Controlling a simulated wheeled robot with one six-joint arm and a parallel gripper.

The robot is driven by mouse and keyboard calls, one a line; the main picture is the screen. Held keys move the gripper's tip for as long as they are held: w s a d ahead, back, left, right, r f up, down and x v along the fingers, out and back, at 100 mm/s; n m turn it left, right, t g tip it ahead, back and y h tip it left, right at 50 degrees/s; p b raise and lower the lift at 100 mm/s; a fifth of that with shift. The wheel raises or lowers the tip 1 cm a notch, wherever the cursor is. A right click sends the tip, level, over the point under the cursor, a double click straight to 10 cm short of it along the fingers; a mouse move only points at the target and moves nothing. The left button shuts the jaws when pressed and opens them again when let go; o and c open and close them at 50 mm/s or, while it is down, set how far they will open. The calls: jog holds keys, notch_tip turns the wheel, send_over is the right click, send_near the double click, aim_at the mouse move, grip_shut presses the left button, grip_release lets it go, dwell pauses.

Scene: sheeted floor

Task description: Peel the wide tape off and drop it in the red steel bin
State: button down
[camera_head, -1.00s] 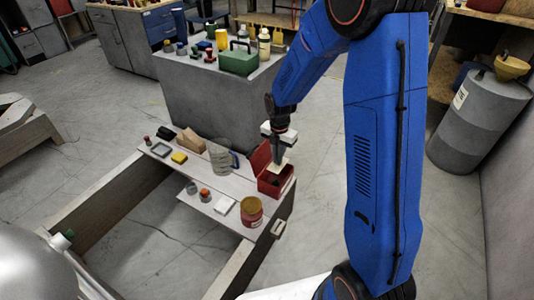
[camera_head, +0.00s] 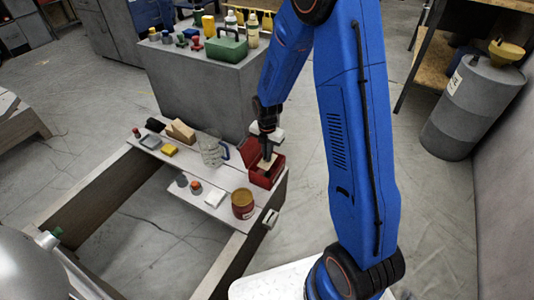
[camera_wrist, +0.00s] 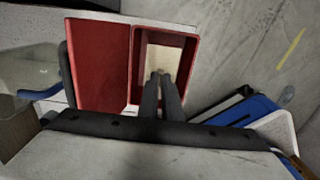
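The red steel bin (camera_head: 278,180) stands with its lid (camera_head: 252,151) open at the right end of the low wooden bench. In the wrist view the bin (camera_wrist: 192,60) is at centre, with its lid folded to the left. The wide tape shows as a flat cream piece (camera_head: 267,163); in the wrist view the tape (camera_wrist: 163,62) lies inside the bin's outline. My gripper (camera_head: 266,153) points down at the bin. In the wrist view my gripper (camera_wrist: 160,75) has its fingers close together at the tape's near edge and appears shut on it.
A clear jug (camera_head: 212,151) with a blue handle stands left of the bin. A red-brown tin (camera_head: 243,204) and white pad (camera_head: 215,198) are in front. A grey cabinet (camera_head: 195,95) stands behind. Open floor lies to the right.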

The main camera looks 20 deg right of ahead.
jog(key=c, duration=1.9)
grip_release()
jog(key=shift+o, duration=0.2)
jog(key=shift+r, duration=0.1)
notch_tip(320, 180, up, 16)
jog(key=s+d+r+m+t, duration=0.1)
jog(key=s+d+r+m, duration=0.2)
jog(key=s+r+m, duration=0.6)
jog(key=s+d+r+m+t, duration=0.2)
jog(key=s+r+m, duration=0.1)
jog(key=s+m, duration=0.6)
jog(key=s+d+r+m+t, duration=0.1)
jog(key=s+r+m, duration=0.3)
jog(key=s+m, duration=0.5)
jog(key=s+d, duration=0.1)
jog(key=s, duration=0.4)
jog(key=shift+r+t, duration=0.3)
jog(key=shift+t, duration=0.1)
